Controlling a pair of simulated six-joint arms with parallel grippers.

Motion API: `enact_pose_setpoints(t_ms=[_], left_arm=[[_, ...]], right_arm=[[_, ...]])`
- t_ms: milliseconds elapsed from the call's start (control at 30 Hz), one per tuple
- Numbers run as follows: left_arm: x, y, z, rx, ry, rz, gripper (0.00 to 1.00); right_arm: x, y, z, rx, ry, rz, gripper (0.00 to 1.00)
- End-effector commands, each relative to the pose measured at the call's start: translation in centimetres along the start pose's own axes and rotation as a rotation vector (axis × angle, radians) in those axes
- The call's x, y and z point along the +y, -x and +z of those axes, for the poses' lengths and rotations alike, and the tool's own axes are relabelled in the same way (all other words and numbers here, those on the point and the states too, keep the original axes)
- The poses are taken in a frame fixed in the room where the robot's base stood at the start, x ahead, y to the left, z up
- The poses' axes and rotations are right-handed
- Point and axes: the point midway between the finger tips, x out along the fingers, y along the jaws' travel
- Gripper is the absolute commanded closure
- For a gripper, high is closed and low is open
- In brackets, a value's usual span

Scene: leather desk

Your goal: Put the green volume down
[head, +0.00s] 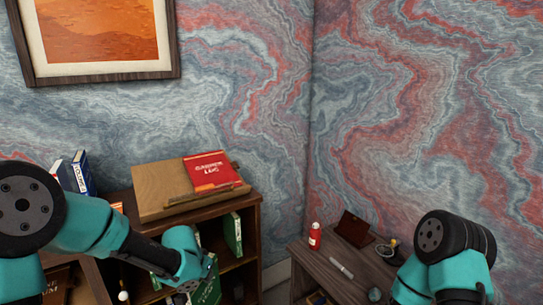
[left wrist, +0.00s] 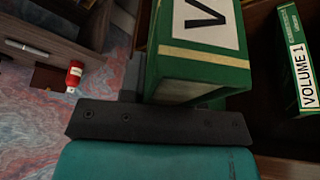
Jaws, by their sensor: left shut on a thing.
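The green volume (left wrist: 200,72) is large and close in the left wrist view, with a white label showing a black "V". My left gripper (head: 203,276) is shut on it in front of the bookshelf. In the head view the held green volume (head: 209,292) is partly hidden by the gripper. Another green book, marked "VOLUME 1" (left wrist: 302,75), stands apart on the shelf; a green book (head: 233,233) also stands upright there in the head view. My right arm shows at the lower right, but its gripper is out of view.
The wooden bookshelf (head: 252,212) has a slanted board (head: 160,190) on top bearing a red book (head: 209,170). Blue books (head: 80,172) stand at the left. A side desk (head: 335,285) holds a red bottle (head: 315,237), a pen (head: 341,267) and a brown case (head: 354,229).

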Motion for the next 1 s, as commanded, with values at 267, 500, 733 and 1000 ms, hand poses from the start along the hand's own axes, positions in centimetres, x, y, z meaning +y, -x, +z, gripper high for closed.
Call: enact_pose_setpoints(t_ms=[267,500,733,1000], left_arm=[[0.0,0.0,-0.1,0.002,0.0,0.0,1.0],[-0.2,-0.9,-0.2,-0.005,0.012,-0.01,1.0],[-1.0,-4.4,-0.5,-0.022,0.061,-0.044,1.0],[-1.9,-10.3,-0.5,-0.028,0.144,-0.091,1.0]], right_arm=[[0.0,0.0,0.0,0.0,0.0,0.0,0.57],[0.0,0.0,0.0,0.0,0.0,0.0,0.57],[0.0,0.0,0.0,0.0,0.0,0.0,0.57],[0.0,0.0,0.0,0.0,0.0,0.0,0.57]])
